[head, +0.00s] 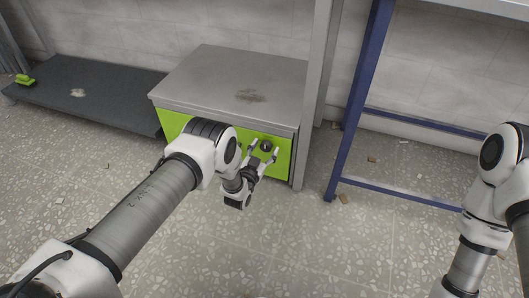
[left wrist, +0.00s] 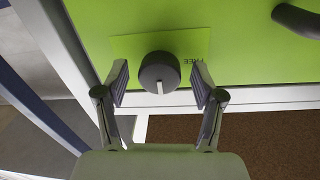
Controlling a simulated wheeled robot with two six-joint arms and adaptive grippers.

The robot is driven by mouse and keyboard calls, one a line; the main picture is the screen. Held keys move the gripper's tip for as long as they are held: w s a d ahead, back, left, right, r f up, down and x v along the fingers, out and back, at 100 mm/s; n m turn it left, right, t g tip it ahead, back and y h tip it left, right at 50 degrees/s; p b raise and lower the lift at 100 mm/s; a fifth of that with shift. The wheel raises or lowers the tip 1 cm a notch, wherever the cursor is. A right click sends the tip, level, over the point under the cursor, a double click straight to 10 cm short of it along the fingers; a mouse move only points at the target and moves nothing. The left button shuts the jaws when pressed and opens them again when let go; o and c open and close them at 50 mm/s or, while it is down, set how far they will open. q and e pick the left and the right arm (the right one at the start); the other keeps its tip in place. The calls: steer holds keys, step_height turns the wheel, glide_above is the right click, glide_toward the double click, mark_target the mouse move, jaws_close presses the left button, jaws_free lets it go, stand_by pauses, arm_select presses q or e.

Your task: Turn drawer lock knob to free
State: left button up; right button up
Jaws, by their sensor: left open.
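The drawer lock knob (left wrist: 160,72) is a dark grey round knob with a white mark on its face, on a green plate with the word FREE beside it at the right in the left wrist view. It also shows as a small dark disc in the head view (head: 266,146). It sits on the green drawer front (head: 282,158) of a grey cabinet. My left gripper (left wrist: 159,82) is open, with one finger on each side of the knob and a visible gap to each. In the head view my left gripper (head: 264,154) is at the drawer front. My right gripper is out of view.
A dark curved handle (left wrist: 297,20) is on the drawer front. The grey cabinet top (head: 235,75) is stained and clear of objects. A blue-legged frame (head: 362,95) stands right of the cabinet. A low dark platform (head: 85,90) with a small green item (head: 25,79) lies at left.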

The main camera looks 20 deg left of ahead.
arm_select(q)
steer(key=c, duration=1.1)
steer(key=shift+c, duration=0.2)
steer(key=shift+n, duration=0.4)
steer(key=n, duration=0.3)
steer(key=shift+n+p, duration=0.35)
steer(key=shift+n, duration=0.05)
steer(key=n, duration=0.4)
steer(key=shift+n+t, duration=0.3)
steer(key=n, duration=0.4)
steer(key=shift+n+y+p, duration=0.35)
steer(key=shift+n+y, duration=0.05)
steer(key=n, duration=0.4)
steer(key=shift+n, duration=0.3)
steer(key=shift+f, duration=0.1)
